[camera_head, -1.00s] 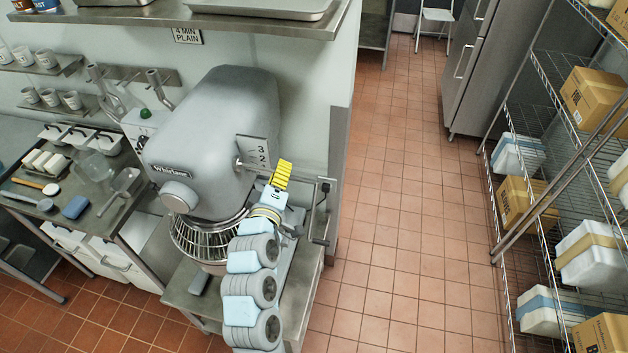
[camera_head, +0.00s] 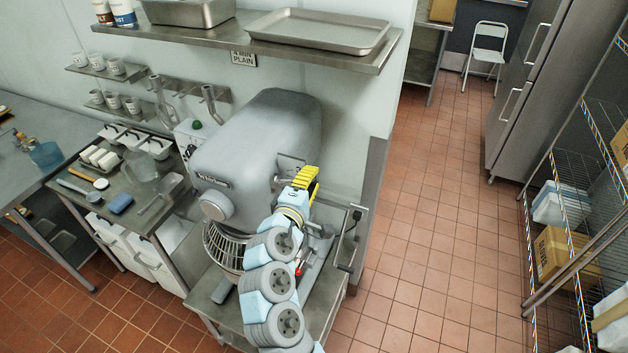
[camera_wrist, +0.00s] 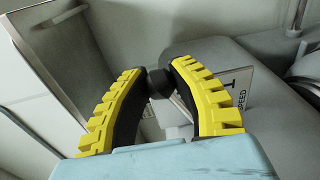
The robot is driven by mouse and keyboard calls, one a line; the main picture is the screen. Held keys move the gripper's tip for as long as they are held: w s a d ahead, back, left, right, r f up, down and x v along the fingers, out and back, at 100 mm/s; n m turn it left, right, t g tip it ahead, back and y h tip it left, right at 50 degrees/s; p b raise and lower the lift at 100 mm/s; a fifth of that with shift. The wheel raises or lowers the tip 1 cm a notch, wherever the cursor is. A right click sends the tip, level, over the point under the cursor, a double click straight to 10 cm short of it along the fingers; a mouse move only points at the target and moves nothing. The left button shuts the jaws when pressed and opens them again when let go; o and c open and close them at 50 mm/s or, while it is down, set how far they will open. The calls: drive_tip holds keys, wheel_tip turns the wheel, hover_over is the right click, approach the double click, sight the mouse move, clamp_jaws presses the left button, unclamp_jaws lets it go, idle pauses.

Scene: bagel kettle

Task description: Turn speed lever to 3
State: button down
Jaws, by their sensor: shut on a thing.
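The grey mixer (camera_head: 262,140) stands on a steel table, with its speed plate (camera_head: 288,168) on the side facing my arm. The plate's numbers are hidden in the head view. In the wrist view the speed plate (camera_wrist: 238,88) shows a "1" and the word "SPEED". My gripper (camera_head: 306,180) is beside the plate. In the wrist view its yellow, black-padded fingers (camera_wrist: 160,82) close on the dark knob of the speed lever (camera_wrist: 157,84). Which mark the lever points to cannot be told.
A shelf with trays (camera_head: 320,32) hangs on the wall above the mixer. The mixer's wire bowl guard (camera_head: 222,248) is below its head. A side table (camera_head: 150,222) with utensils stands to the left. Tiled floor (camera_head: 430,230) is clear to the right, before wire racks.

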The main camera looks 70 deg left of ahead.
idle(0.4)
drive_tip(key=c, duration=0.8)
unclamp_jaws()
drive_tip(key=v, duration=0.7)
drive_tip(key=shift+s, duration=0.2)
drive_tip(key=shift+d, duration=0.15)
drive_tip(key=shift+w, duration=0.1)
